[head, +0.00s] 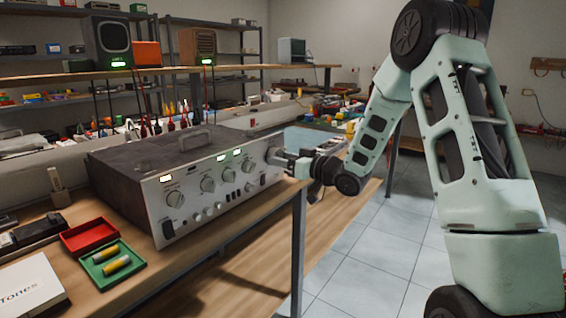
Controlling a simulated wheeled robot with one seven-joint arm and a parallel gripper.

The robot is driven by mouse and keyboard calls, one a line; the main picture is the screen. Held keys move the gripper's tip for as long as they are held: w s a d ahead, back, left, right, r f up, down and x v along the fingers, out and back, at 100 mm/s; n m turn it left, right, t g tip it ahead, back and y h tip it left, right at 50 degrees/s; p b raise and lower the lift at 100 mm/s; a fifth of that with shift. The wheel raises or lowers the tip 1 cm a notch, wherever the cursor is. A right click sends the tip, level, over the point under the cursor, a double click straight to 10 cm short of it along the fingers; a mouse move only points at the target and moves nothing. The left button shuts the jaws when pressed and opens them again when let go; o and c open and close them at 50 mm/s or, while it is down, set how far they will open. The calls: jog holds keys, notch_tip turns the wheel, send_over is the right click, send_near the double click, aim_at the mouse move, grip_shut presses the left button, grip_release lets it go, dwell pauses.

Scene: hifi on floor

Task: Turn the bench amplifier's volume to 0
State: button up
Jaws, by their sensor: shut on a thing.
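The bench amplifier (195,180) stands on the wooden bench, with a silver front panel, a dark top and a handle. Several round knobs and small lit green and white displays show on its panel. My gripper (284,160) reaches in from the right and is shut on a large knob (273,156) near the panel's right end. The fingers partly cover this knob, and its pointer cannot be made out. The knob labels are too small to read, so I cannot tell which one is marked volume.
A red tray (88,235) and a green tray (112,266) with yellow cylinders lie left of the amplifier, near a white box (30,285). A raised shelf (160,72) with devices and hanging leads stands behind. The tiled floor (370,250) is clear in front.

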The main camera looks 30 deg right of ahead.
jog(key=n+b, duration=0.5)
jog(key=shift+f, duration=0.25)
jog(key=n+b, duration=0.5)
jog(key=b, duration=0.1)
jog(key=shift+n, duration=0.3)
jog(key=n+b, duration=0.6)
jog(key=b, duration=0.1)
jog(key=n+b, duration=0.4)
jog(key=shift+r+n+b, duration=0.1)
jog(key=shift+n+b, duration=0.2)
jog(key=o, duration=1)
jog(key=shift+r, duration=0.1)
